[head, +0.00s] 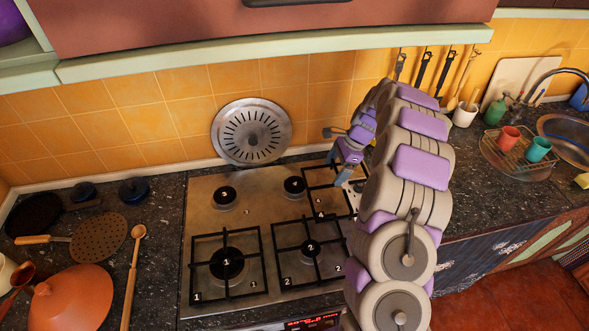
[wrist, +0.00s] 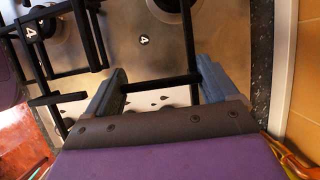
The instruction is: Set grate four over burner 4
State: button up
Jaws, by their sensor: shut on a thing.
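Grate four (head: 328,190) is a black square frame with a white "4" tag, at the back right of the hob. My gripper (wrist: 160,72) is shut on its side bar, which shows between the blue fingers in the wrist view. In the head view my gripper (head: 346,178) is partly hidden by my arm. Burner 4 (head: 293,185) is a dark cap with a white "4"; it shows just left of the grate, so the grate appears offset to the right. Part of the grate is hidden behind my arm. I cannot tell whether it touches the hob.
Grate one (head: 262,262) sits around the front left burner and grate two (head: 278,258) around the front right one. Burner 3 (head: 225,194) is bare. A round perforated metal disc (head: 251,131) leans on the tiled wall behind. Pans and a wooden spoon (head: 133,270) lie left.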

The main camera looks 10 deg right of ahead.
jog(key=w+a+f+b, duration=0.1)
jog(key=w+a, duration=0.2)
jog(key=a, duration=0.1)
jog(key=w+a+f+b, duration=0.1)
jog(key=w+a+f, duration=0.1)
jog(key=w+a, duration=0.2)
jog(key=w+a+f, duration=0.2)
jog(key=w+a, duration=0.1)
jog(key=a, duration=0.2)
jog(key=shift+w+a+b, duration=0.15)
jog(key=shift+a+b, duration=0.05)
jog(key=shift+b, duration=0.2)
jog(key=shift+d+r, duration=0.15)
jog(key=shift+d, duration=0.5)
jog(key=shift+d+f, duration=0.2)
jog(key=shift+d, duration=0.15)
jog(key=shift+a+f+p, duration=0.4)
jog(key=shift+a+p, duration=0.1)
jog(key=shift+a, duration=0.3)
jog(key=o, duration=1)
jog(key=shift+c, duration=0.2)
jog(key=shift+o, duration=0.9)
jog(key=shift+d, duration=0.6)
jog(key=shift+r+b, duration=0.3)
jog(key=shift+b, duration=0.15)
jog(key=p+v, duration=0.2)
jog(key=v, duration=1)
jog(key=shift+a+r, duration=0.25)
jog(key=shift+r, duration=0.05)
